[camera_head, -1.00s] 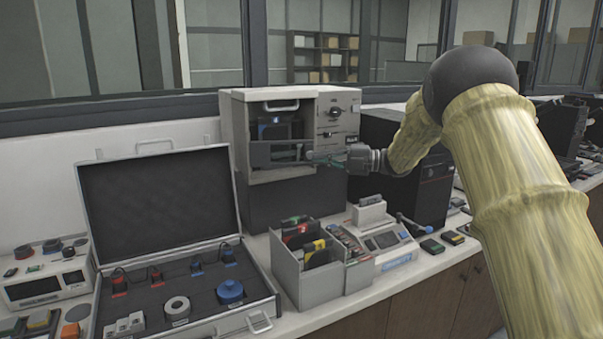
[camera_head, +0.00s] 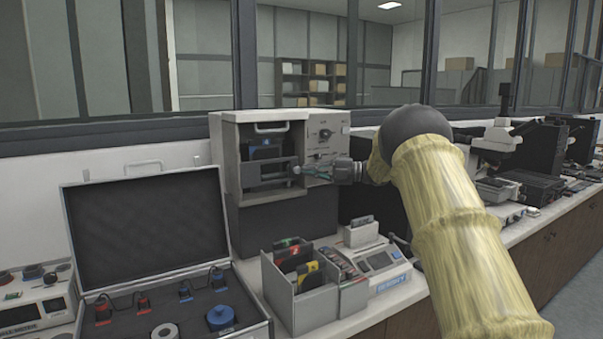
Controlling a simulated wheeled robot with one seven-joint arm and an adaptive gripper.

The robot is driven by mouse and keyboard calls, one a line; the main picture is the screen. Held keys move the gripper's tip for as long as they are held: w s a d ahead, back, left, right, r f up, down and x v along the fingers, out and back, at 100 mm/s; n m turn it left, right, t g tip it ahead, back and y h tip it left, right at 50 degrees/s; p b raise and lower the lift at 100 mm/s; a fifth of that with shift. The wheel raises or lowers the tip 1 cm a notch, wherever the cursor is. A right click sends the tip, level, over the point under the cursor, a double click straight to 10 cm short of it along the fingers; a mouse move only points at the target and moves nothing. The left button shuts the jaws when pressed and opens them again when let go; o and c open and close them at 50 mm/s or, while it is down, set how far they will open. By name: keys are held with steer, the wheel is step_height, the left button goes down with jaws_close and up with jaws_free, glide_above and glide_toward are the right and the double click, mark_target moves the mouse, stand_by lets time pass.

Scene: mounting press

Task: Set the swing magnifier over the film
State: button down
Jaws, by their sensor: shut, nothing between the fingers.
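The mounting press is a pale box cabinet (camera_head: 228,150) on a dark base, with a knob panel on its right. A dark flat frame or plate (camera_head: 262,173) crosses the lower part of its open front; I cannot tell for certain that this is the swing magnifier. A dark block with a blue patch (camera_head: 264,148) sits in the opening behind it. No film can be made out. My gripper (camera_head: 300,170) is shut and empty, its fingertips at the right end of the dark plate. Whether they touch it is unclear.
An open black-lined case (camera_head: 145,218) stands at the left. A grey bin with coloured cards (camera_head: 305,300) and a small device with a display (camera_head: 378,262) stand below the press. A microscope (camera_head: 500,140) is farther right. My arm hides part of the bench.

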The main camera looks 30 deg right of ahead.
steer(key=shift+d, duration=0.1)
stand_by(0.3)
steer(key=v, duration=1.2)
steer(key=shift+f, duration=0.1)
